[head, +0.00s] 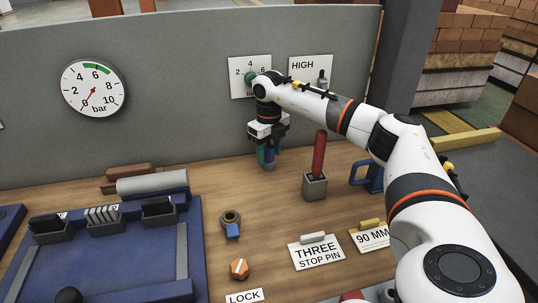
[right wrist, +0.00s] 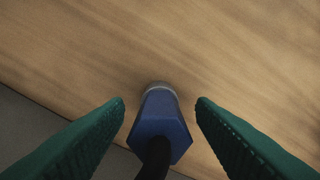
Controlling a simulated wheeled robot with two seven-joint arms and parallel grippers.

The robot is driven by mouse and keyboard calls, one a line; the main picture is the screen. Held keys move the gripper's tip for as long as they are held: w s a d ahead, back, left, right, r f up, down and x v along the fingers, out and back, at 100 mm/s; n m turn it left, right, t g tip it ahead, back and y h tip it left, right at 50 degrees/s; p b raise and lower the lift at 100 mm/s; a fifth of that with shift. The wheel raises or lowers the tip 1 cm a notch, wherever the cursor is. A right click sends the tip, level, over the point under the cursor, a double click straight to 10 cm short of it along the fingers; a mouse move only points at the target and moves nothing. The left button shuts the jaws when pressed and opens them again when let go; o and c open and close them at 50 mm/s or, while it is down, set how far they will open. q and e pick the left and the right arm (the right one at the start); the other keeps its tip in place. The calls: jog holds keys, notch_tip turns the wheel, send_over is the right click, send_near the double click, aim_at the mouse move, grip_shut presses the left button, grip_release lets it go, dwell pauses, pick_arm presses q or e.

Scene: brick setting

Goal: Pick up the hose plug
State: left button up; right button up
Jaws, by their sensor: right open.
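The hose plug (right wrist: 160,122) is a blue six-sided piece with a grey round end and a black hose, seen from above in the right wrist view. In the head view the plug (head: 269,160) shows small and partly hidden near the back panel. My right gripper (right wrist: 160,104) is open, with one green finger on each side of the plug and visible gaps between. In the head view the right gripper (head: 268,154) points down over the plug. My left gripper is out of view.
A grey block with a red lever (head: 316,170) stands right of the gripper. A blue tray (head: 90,262) is at the left, and a ring with a blue tab (head: 231,223) lies nearer. The grey panel (head: 180,80) rises close behind the gripper.

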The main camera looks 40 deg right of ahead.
jog(key=c, duration=1.1)
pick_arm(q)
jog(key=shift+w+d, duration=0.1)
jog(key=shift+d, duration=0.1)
pick_arm(e)
jog(key=shift+r, duration=0.1)
